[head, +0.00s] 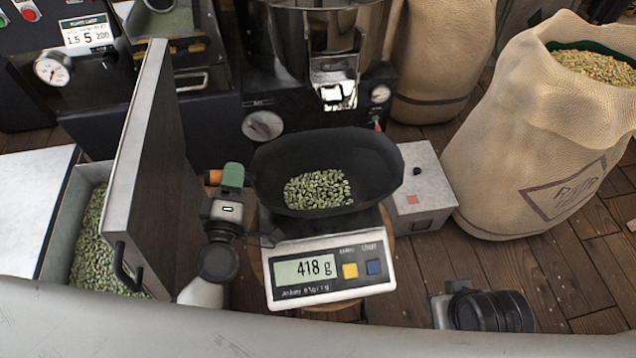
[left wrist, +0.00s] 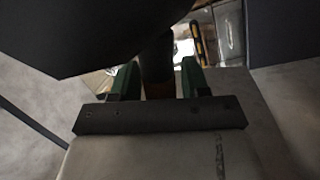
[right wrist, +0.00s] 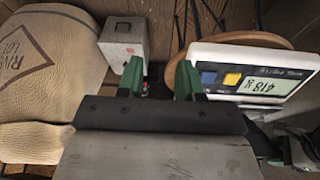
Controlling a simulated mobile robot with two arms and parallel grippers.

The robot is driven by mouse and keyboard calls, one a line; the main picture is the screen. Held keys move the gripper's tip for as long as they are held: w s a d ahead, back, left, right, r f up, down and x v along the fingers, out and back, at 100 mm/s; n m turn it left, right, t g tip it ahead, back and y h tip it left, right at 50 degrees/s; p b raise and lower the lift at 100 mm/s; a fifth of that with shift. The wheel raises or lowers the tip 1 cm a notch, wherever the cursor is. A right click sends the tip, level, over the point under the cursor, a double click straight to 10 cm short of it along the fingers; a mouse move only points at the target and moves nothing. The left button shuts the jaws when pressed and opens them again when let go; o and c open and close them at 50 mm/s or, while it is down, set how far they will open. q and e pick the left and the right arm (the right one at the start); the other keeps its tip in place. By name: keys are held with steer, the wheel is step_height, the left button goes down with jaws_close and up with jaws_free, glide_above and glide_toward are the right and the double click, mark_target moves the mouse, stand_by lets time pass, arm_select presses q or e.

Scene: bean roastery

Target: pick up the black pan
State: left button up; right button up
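The black pan (head: 375,160) sits on the scale (head: 330,262) and holds green beans (head: 318,189); the display reads 418 g. Its handle points left and ends in an orange tip (head: 213,177). My left gripper (head: 232,176) is at the handle. In the left wrist view the dark handle (left wrist: 157,65) runs between the two green fingers, which look open with a narrow gap on one side; contact is hard to tell. The pan's dark underside (left wrist: 90,30) fills the upper left there. My right gripper (right wrist: 160,75) is open and empty, low at the right of the scale.
A grey box (head: 425,185) stands right behind the scale. A large burlap sack (head: 530,150) is at the right. The dark roaster is behind the pan. An upright panel (head: 150,180) and a bin of green beans (head: 95,250) are at the left. Wooden floor is clear at front right.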

arm_select(q)
jaws_close()
steer(key=shift+r, duration=0.1)
